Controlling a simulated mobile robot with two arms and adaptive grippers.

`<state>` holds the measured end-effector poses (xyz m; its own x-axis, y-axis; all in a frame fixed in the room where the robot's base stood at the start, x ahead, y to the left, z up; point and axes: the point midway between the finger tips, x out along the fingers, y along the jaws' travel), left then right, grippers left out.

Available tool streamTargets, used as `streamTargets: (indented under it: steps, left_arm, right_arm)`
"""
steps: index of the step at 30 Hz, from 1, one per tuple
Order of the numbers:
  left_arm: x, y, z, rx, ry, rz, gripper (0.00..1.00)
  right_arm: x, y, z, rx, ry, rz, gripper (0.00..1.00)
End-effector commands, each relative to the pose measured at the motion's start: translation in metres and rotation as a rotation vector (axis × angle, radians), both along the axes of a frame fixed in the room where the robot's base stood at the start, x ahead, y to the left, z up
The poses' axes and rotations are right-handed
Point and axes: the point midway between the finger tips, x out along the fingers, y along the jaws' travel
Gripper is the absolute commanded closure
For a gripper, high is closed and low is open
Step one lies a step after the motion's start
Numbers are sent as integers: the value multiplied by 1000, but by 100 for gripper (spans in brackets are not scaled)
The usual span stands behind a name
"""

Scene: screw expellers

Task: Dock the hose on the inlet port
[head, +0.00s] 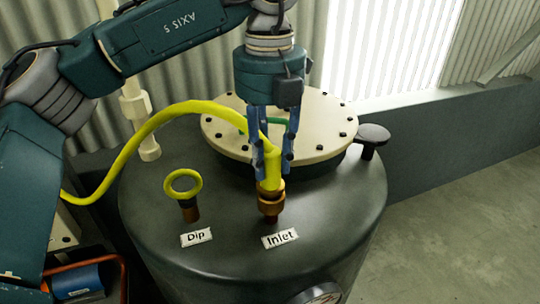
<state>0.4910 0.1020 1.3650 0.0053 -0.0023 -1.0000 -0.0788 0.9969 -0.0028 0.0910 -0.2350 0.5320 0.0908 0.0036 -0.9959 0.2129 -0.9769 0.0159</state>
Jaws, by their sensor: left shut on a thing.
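My left gripper (273,165) points down over the dark tank (330,230) and is shut on the end of the yellow hose (150,130). The hose end is upright, with a brass coupling (269,189) at its bottom. The coupling is on or just over the inlet port (268,214), behind the "Inlet" label (280,238). I cannot tell whether it is fully seated. The hose arcs left from the gripper and drops behind my left arm. My right gripper is not in view.
A dip fitting with a yellow ring handle (182,187) stands left of the inlet, behind its "Dip" label (196,237). A bolted cream flange (325,130) lies behind the gripper. A black knob (373,134) stands at right. A gauge (318,293) sits at the tank's front.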

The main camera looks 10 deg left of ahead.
Motion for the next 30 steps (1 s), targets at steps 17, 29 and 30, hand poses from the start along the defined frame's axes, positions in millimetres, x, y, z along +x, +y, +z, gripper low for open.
streamTargets:
  steps: [17, 29, 30]
  left_arm:
    - [0, 0, 9, -1, -1, 0, 100]
    - [0, 0, 17, 0, -1, 0, 100]
    - [0, 0, 17, 0, -1, 0, 100]
  right_arm:
    - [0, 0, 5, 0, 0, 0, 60]
    - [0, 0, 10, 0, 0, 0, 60]
    - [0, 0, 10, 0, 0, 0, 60]
